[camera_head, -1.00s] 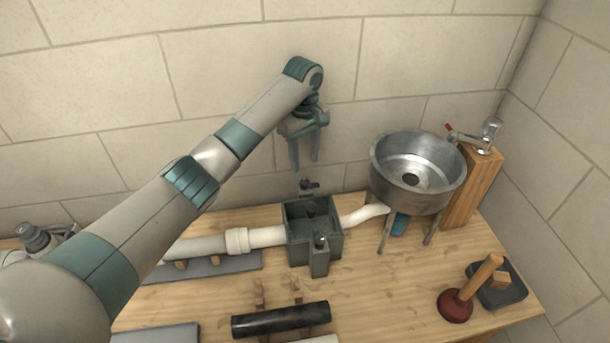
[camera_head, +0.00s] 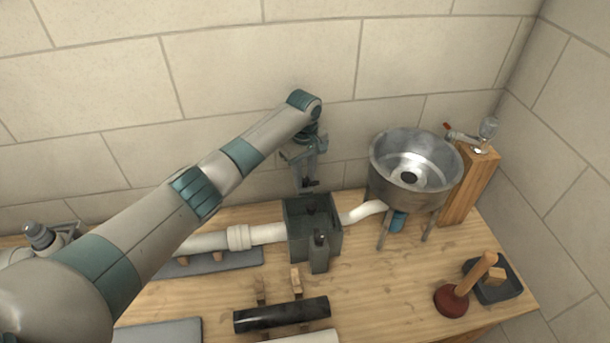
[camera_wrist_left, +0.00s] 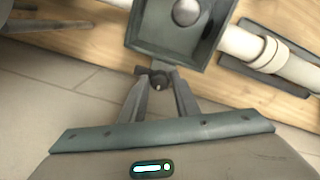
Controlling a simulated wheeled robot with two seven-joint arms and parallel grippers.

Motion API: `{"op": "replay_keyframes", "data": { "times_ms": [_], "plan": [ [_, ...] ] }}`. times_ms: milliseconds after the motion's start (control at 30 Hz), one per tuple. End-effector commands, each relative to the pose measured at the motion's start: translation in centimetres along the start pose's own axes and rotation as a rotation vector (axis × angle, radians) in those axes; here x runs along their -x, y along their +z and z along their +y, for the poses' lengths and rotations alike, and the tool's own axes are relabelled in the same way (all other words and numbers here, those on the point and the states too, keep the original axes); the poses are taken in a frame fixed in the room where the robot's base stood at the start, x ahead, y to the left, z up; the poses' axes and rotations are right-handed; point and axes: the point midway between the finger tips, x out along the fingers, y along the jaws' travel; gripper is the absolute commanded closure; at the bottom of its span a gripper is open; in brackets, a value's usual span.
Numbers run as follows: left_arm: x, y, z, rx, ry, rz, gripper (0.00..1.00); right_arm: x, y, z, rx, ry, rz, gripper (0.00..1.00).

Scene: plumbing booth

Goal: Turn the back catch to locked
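The dark grey box (camera_head: 298,240) stands open on the bench, joined to white pipes on both sides. The back catch (camera_head: 311,183) is a small dark knob with a short lever on the box's rear side; it also shows in the left wrist view (camera_wrist_left: 158,79). A front catch (camera_head: 320,238) sits on a post at the near side. My left gripper (camera_head: 304,177) points down at the back catch. In the left wrist view its fingers (camera_wrist_left: 158,85) are apart, with the knob between the tips; contact cannot be told. My right gripper is out of view.
A steel basin (camera_head: 415,165) on legs stands right of the box, near a wooden post (camera_head: 468,188) with a tap. The tiled wall is close behind the box.

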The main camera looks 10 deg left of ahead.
Motion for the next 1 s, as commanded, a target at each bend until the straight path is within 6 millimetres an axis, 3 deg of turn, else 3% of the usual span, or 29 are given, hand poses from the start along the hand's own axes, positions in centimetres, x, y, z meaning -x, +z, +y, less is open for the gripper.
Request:
{"op": "replay_keyframes", "data": {
  "times_ms": [33, 100, 567, 1000],
  "plan": [
    [0.0, 0.0, 0.0, 0.0, 0.0, 0.0, 0.84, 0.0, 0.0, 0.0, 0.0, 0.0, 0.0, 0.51],
    [0.0, 0.0, 0.0, 0.0, 0.0, 0.0, 1.0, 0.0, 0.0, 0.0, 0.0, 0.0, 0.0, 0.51],
    [0.2, 0.0, 0.0, -0.056, 0.0, -0.002, 0.99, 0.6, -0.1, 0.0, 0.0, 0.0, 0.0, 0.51],
    [0.3, 0.0, 0.0, -0.356, 0.001, -0.008, 0.99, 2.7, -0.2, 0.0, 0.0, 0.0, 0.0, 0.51]
  ]
}}
